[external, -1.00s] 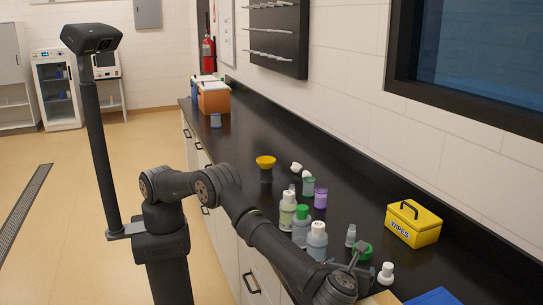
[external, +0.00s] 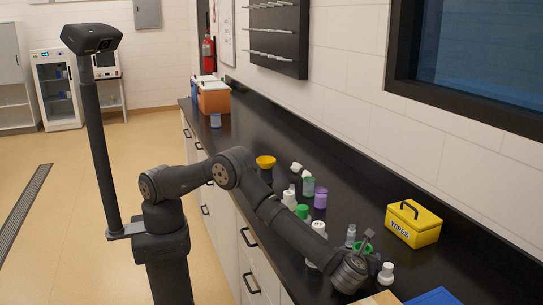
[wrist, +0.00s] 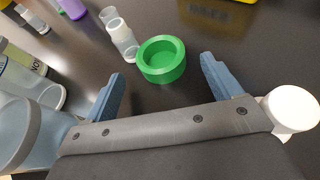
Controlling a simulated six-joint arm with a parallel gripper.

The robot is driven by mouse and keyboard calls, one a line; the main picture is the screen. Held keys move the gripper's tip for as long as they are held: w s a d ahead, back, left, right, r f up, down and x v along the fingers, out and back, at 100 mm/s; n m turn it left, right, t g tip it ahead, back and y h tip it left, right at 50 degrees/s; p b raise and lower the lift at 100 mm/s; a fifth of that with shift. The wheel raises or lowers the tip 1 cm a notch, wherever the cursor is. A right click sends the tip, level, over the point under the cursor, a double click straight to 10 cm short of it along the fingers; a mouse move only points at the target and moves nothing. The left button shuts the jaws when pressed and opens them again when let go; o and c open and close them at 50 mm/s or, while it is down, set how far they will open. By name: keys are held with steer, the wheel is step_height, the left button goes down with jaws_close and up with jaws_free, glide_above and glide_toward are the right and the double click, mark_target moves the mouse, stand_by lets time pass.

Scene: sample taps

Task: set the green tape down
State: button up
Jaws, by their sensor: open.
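The green tape (wrist: 163,60) is a thick green ring lying flat on the black counter. In the external view the green tape (external: 357,246) shows only in part behind my gripper (external: 366,240). In the wrist view my gripper (wrist: 163,74) is open, with one blue-grey finger to the left of the tape and one to the right. The tape lies just ahead of the span between the fingertips, and I see a gap on both sides. Neither finger visibly touches it.
A small clear vial (wrist: 122,40) stands close left of the tape. A white-capped bottle (wrist: 292,108) is beside my right finger, and larger bottles (wrist: 25,125) crowd the left. The yellow wipes box (external: 413,224) stands toward the wall. Counter right of the tape is clear.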

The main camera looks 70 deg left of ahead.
steer(key=x, duration=0.3)
steer(key=shift+w, duration=0.1)
steer(key=c, duration=1.1)
steer(key=shift+c, duration=0.2)
